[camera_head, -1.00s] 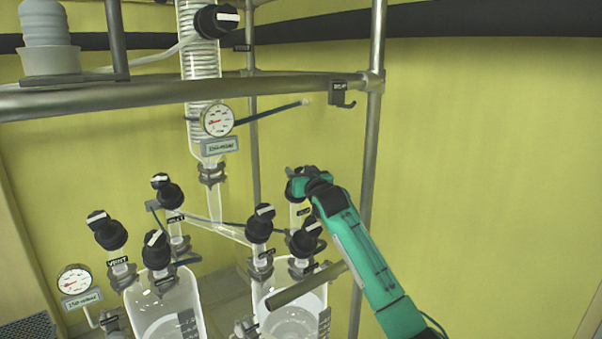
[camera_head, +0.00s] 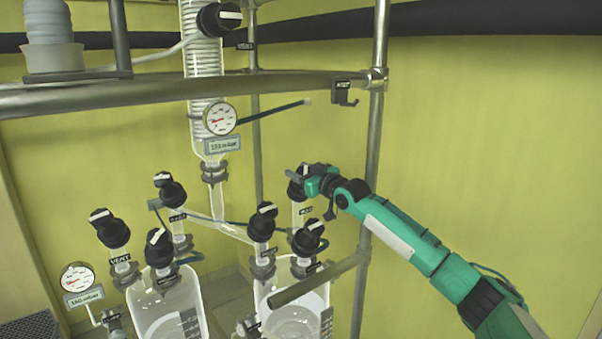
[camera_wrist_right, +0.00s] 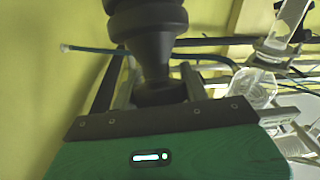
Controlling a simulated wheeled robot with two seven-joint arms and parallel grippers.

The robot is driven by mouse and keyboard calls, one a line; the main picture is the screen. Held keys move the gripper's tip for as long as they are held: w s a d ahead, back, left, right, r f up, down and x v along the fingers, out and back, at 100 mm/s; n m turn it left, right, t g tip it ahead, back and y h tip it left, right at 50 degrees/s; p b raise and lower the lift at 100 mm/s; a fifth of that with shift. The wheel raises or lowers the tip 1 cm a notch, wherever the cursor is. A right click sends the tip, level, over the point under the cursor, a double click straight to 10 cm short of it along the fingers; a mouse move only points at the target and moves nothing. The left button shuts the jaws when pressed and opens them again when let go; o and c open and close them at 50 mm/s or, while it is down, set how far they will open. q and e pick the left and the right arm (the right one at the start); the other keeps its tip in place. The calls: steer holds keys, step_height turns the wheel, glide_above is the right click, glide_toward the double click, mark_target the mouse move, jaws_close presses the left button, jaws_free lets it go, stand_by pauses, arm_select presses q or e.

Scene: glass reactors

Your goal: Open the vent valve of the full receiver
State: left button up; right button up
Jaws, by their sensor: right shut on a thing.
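Two glass receivers stand low in the head view, a left one (camera_head: 168,300) and a right one (camera_head: 296,298). Both show liquid at the bottom; I cannot tell which is the full one. A black valve knob (camera_head: 296,190) stands on a glass neck at the back of the right receiver; its small label is unreadable. My right gripper (camera_head: 302,178) is shut on this knob. In the right wrist view the black knob (camera_wrist_right: 150,45) sits between the fingers. A knob (camera_head: 113,232) at the left receiver has a VENT label (camera_head: 120,260). My left gripper is out of view.
Other black knobs (camera_head: 263,222) (camera_head: 308,238) stand close below my right gripper. A metal frame post (camera_head: 376,130) rises just right of it, with a rail (camera_head: 200,88) above. A gauge (camera_head: 219,118) hangs on the column. Open space lies to the right.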

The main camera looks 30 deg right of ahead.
steer(key=shift+n+y, duration=0.3)
stand_by(0.5)
steer(key=o, duration=1)
steer(key=shift+w, duration=0.1)
steer(key=shift+f, duration=0.1)
steer(key=shift+s+f+b, duration=0.1)
steer(key=shift+s+b, duration=0.25)
steer(key=b+v, duration=0.4)
steer(key=v, duration=0.2)
steer(key=shift+s, duration=0.4)
steer(key=shift+d, duration=0.15)
